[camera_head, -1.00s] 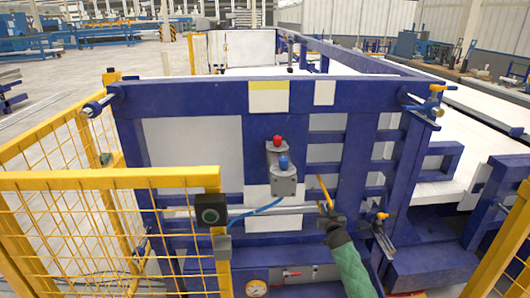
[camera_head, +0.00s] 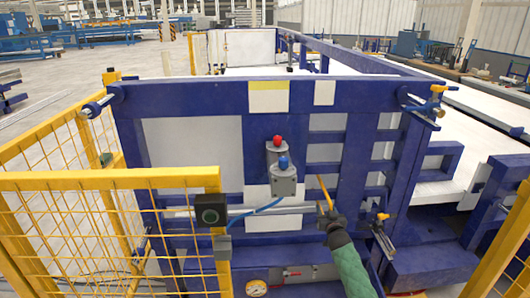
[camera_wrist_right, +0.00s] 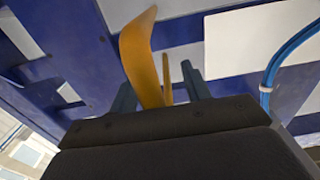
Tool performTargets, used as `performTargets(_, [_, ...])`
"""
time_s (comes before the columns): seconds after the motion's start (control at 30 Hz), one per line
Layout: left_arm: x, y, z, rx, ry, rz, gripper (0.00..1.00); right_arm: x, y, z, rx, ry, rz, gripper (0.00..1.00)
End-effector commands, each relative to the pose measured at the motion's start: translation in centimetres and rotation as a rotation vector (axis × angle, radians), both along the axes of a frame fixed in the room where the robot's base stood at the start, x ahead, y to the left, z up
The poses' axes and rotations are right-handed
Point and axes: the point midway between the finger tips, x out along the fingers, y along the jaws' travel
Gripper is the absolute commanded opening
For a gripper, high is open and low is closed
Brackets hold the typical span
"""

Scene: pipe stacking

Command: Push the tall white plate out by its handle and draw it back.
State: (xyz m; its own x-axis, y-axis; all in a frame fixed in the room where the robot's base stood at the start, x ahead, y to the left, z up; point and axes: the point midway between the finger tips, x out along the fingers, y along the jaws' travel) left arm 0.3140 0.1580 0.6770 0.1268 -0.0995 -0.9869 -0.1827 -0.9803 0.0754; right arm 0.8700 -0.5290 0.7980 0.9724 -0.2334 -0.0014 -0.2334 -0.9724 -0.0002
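The yellow handle (camera_head: 325,190) rises at a slant from the lower middle of the blue frame. My right gripper (camera_head: 327,212), with its green sleeve, is at the handle's lower end. In the right wrist view the yellow handle (camera_wrist_right: 145,60) stands between the two dark fingers of my right gripper (camera_wrist_right: 160,92). A gap shows beside the handle, so the fingers look apart around it; contact is unclear. A large upright white plate (camera_head: 190,142) shows behind the blue frame at left, and another stands far behind (camera_head: 250,48). I cannot tell which the handle moves. My left gripper is not in view.
The blue frame (camera_head: 215,92) fills the middle. A grey rod (camera_head: 290,210) and blue hose (camera_head: 262,208) run left of my right gripper. Yellow mesh fencing (camera_head: 110,180) closes the left side. Yellow-handled clamps (camera_head: 437,88) sit at the right.

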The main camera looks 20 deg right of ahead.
Motion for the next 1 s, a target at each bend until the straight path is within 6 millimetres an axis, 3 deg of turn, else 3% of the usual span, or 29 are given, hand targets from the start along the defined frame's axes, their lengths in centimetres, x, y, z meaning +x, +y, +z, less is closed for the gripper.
performTargets(0.47, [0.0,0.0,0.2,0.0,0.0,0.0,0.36,-0.1,0.0,0.2,0.0,-0.002,0.0,0.47])
performTargets(1.0, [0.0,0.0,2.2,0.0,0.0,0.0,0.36,-4.2,1.0,0.2,0.0,-0.001,0.0,0.47])
